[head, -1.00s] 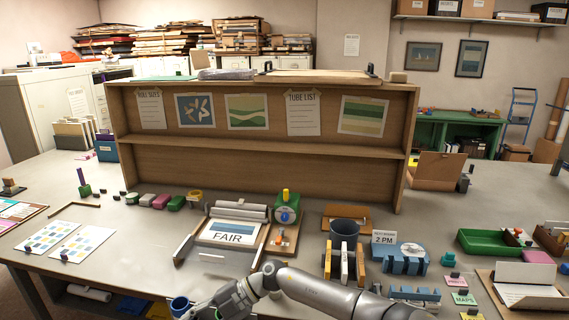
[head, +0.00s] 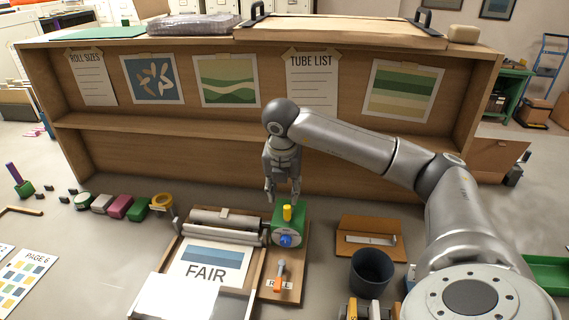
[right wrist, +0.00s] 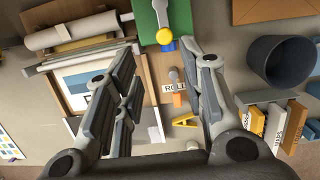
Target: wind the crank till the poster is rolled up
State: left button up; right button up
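The crank box (head: 295,222) is green, with a blue hub (head: 286,241) on its front and a yellow knob (head: 287,212) pointing up. In the right wrist view the yellow knob (right wrist: 164,36) shows beyond the fingers. The poster (head: 212,265), marked FAIR, lies flat and unrolled in front of the pale roller (head: 222,226). My right gripper (head: 283,199) is open and empty, pointing down just above the yellow knob; its fingers (right wrist: 165,90) stand wide apart in the right wrist view. My left gripper is not in view.
A lever with an orange tip (head: 279,275) stands by the ROLL label in front of the crank box. A dark cup (head: 371,272) and an open brown box (head: 370,240) are to the right. The wooden shelf (head: 200,155) rises close behind.

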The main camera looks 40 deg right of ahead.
aim_at(287, 206)
jog(key=b+x, duration=0.3)
jog(key=x, duration=0.2)
jog(key=d+b+x, duration=0.1)
jog(key=b+x, duration=0.1)
jog(key=x, duration=0.1)
jog(key=shift+d+f+b, duration=0.1)
jog(key=shift+f+b, duration=0.05)
jog(key=shift+b, duration=0.15)
jog(key=shift+w, duration=0.1)
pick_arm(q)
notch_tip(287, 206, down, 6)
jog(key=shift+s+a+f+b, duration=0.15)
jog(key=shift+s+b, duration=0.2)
pick_arm(e)
jog(key=shift+d+f, duration=0.1)
jog(key=shift+f, duration=0.15)
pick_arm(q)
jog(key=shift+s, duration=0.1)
pick_arm(e)
grip_shut()
jog(key=shift+w, duration=0.1)
